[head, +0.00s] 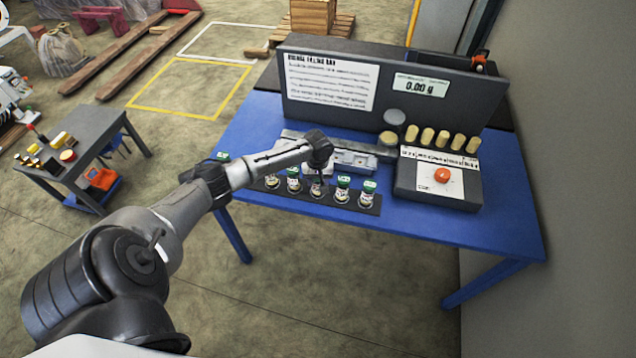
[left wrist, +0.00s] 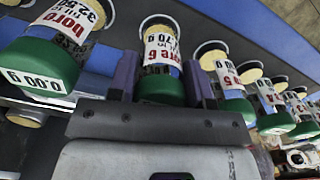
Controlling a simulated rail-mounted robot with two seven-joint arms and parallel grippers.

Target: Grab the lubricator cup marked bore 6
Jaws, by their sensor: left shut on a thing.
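Several small lubricator cups with green parts and white labels stand in a row on a dark strip (head: 330,201) at the table's front. My left gripper (head: 318,174) points down over a cup (head: 317,189) in the middle of that row. In the left wrist view my left gripper (left wrist: 162,72) has its two purple fingers on either side of a cup (left wrist: 160,88) and is shut on it. Its label is upside down in that view and appears to read bore 6. A cup on the right (left wrist: 232,80) reads bore 5. Whether the held cup is lifted is unclear. My right gripper is not shown.
The blue table (head: 480,225) is clear at right.

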